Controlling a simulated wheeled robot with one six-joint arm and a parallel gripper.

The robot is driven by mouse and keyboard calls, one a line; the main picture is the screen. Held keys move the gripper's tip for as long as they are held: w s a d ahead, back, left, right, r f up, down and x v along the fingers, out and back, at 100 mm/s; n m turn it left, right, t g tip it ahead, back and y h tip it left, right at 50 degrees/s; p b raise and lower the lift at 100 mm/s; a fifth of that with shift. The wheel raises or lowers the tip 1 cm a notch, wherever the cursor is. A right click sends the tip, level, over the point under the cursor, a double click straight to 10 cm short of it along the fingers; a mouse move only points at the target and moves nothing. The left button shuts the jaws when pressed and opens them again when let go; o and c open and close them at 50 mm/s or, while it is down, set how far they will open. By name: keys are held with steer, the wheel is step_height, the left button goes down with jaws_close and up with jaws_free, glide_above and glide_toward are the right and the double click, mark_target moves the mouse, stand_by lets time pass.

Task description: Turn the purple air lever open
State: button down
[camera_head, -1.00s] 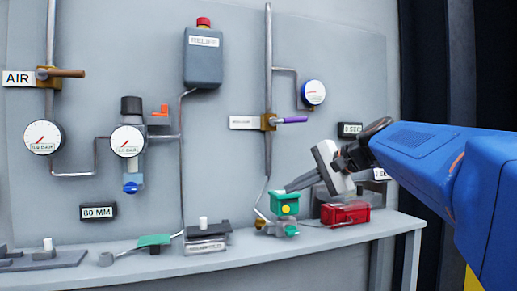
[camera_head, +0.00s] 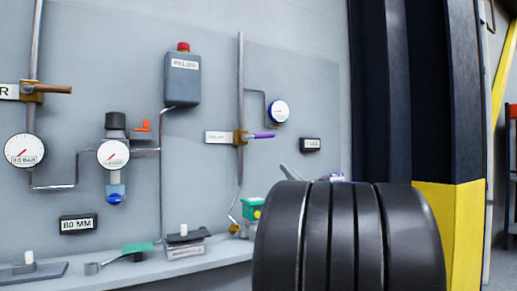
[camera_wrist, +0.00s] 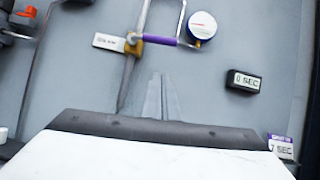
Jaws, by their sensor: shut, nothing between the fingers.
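The purple lever (camera_head: 262,136) sticks out to the right, roughly level, from a brass valve (camera_head: 240,137) on a vertical grey pipe. In the wrist view the purple lever (camera_wrist: 161,40) lies at the top, just left of a round gauge. My gripper (camera_wrist: 161,80) is shut and empty, its slim grey fingers pointing up the picture toward the lever, apart from it in the picture. In the head view only a grey finger part (camera_head: 288,172) shows, below and right of the lever; my black arm link hides the rest.
A white gauge (camera_head: 278,111) sits just above right of the lever. A white label (camera_head: 219,138) is left of the valve. A black "SEC" display (camera_head: 310,144) is to the right. A grey RELIEF box (camera_head: 182,79) with a red button is further left. A shelf (camera_head: 221,249) runs below.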

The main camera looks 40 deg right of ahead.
steer(key=s+r+x, duration=0.1)
steer(key=r+x, duration=0.1)
steer(key=x, duration=1)
steer(key=shift+r, duration=0.45)
steer(key=shift+w, duration=0.15)
steer(key=shift+d+r+n+y, duration=0.1)
steer(key=shift+r+n+y, duration=0.55)
steer(key=shift+n+y, duration=0.5)
steer(key=shift+d+r+n+y, duration=0.15)
steer(key=shift+r+n+y, duration=0.55)
steer(key=shift+n, duration=0.75)
step_height(320, 180, up, 6)
steer(key=n+g+y, duration=0.4)
steer(key=n+y, duration=0.2)
steer(key=n, duration=0.6)
glide_above(269, 135)
steer(key=s+a, duration=0.1)
steer(key=a, duration=0.2)
steer(key=shift+w+a+r+n+g, duration=0.1)
steer(key=shift+a+r+n+g, duration=0.4)
steer(key=shift+n, duration=0.5)
steer(key=shift+a+r+n+g, duration=0.4)
steer(key=shift+r+n+g, duration=0.15)
steer(key=shift+n, duration=0.45)
